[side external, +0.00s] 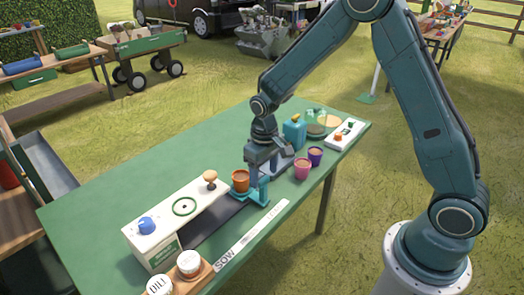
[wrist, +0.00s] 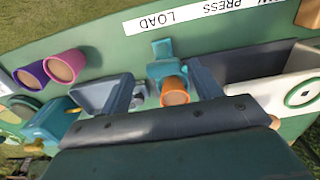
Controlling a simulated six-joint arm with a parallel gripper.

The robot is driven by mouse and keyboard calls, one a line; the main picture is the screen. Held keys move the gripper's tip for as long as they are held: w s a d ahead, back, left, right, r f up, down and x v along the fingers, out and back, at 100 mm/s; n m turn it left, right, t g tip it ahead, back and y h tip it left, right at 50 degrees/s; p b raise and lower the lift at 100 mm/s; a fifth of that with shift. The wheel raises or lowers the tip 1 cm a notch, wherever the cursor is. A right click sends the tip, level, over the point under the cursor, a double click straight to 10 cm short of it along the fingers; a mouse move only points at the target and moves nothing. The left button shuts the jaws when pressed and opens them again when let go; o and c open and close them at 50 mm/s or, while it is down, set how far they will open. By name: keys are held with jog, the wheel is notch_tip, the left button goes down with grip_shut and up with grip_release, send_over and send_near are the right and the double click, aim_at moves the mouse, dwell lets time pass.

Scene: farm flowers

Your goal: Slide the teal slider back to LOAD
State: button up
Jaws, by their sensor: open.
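The teal slider (side external: 262,193) sits at the right end of the dark track (side external: 213,225) in the side view. An orange pot (side external: 240,181) stands at it, upright. In the wrist view the slider's teal tab (wrist: 162,48) lies beside the word LOAD on the white label strip (wrist: 200,15). The strip also shows in the side view (side external: 250,236). My gripper (side external: 262,174) is open over the slider. In the wrist view the slider and the orange pot (wrist: 174,92) appear between my two fingers (wrist: 160,78). I cannot tell whether a finger touches the slider.
A white seeder box (side external: 165,232) with a blue knob runs along the track. Labelled jars (side external: 188,264) stand at the front. The table's back left is clear.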

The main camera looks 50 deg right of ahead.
notch_tip(320, 180, up, 13)
dwell(0.6)
jog(key=s+r+t, duration=0.3)
jog(key=s+r, duration=0.6)
jog(key=s, duration=0.2)
jog(key=s+r+t, duration=0.1)
jog(key=s+t, duration=0.1)
jog(key=s, duration=1.1)
jog(key=shift+s+r+t, duration=0.25)
jog(key=shift+t, duration=0.05)
